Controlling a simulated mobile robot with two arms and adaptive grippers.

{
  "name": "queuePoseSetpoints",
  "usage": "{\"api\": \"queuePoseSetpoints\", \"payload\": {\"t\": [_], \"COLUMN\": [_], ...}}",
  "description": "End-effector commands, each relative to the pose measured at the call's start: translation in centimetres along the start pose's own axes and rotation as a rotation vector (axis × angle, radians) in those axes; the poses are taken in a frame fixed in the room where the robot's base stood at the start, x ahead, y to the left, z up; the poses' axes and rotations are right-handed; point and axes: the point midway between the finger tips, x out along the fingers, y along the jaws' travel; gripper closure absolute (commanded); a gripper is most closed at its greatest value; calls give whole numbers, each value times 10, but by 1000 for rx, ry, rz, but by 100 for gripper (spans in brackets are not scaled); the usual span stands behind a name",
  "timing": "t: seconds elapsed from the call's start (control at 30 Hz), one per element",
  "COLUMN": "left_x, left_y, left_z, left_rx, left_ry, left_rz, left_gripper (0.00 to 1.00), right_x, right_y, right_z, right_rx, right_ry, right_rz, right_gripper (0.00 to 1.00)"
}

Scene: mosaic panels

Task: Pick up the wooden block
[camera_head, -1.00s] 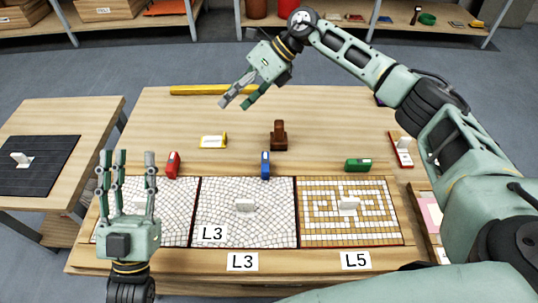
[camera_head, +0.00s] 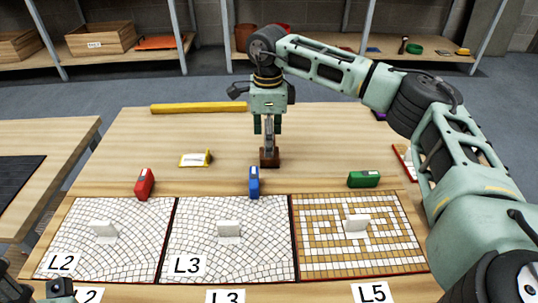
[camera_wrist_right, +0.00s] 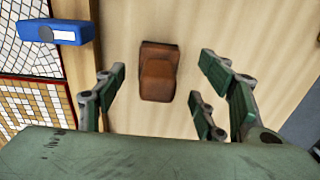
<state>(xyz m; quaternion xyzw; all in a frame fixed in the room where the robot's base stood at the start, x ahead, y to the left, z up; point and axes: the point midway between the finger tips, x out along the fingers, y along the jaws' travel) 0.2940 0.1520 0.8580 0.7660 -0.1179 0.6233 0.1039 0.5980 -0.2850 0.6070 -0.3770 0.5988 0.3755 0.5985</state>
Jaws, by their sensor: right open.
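The brown wooden block (camera_head: 269,160) stands on the table behind the mosaic panels, its upper part hidden by my right gripper. In the right wrist view the block (camera_wrist_right: 158,72) sits between my spread fingers, farther away than they are. My right gripper (camera_head: 268,132) points straight down over the block. It is open and empty, and I cannot tell whether a finger touches the block. Part of my left gripper (camera_head: 60,288) shows at the bottom left corner, mostly cut off by the picture's edge.
Red (camera_head: 145,184), blue (camera_head: 254,182) and green (camera_head: 363,179) tools lie behind three mosaic panels (camera_head: 297,238) with upright white pieces. A yellow-edged pad (camera_head: 196,159) lies left of the block, and a yellow bar (camera_head: 198,108) lies at the back. Bare table surrounds the block.

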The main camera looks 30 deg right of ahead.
Motion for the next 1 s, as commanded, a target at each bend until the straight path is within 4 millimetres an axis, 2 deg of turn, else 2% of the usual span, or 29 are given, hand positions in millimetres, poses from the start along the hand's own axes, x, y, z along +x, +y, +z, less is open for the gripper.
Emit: {"api": "queuePoseSetpoints", "payload": {"t": [0.03,0.1,0.23,0.5,1.0], "left_x": [-9,-16,-19,-17,-17], "left_y": [0,0,0,0,0], "left_z": [2,4,5,5,5], "left_rx": [0,0,1,1,0], "left_ry": [-1,-1,7,8,8], "left_rz": [0,0,4,6,5], "left_gripper": [60,60,60,60,60], "right_x": [13,24,41,42,42], "right_y": [1,2,2,2,2], "right_z": [-2,-4,-4,-4,-3], "right_rx": [1,2,1,2,2], "right_ry": [2,2,0,-1,-1], "right_rz": [2,2,2,2,2], "right_gripper": [36,36,36,37,81]}}
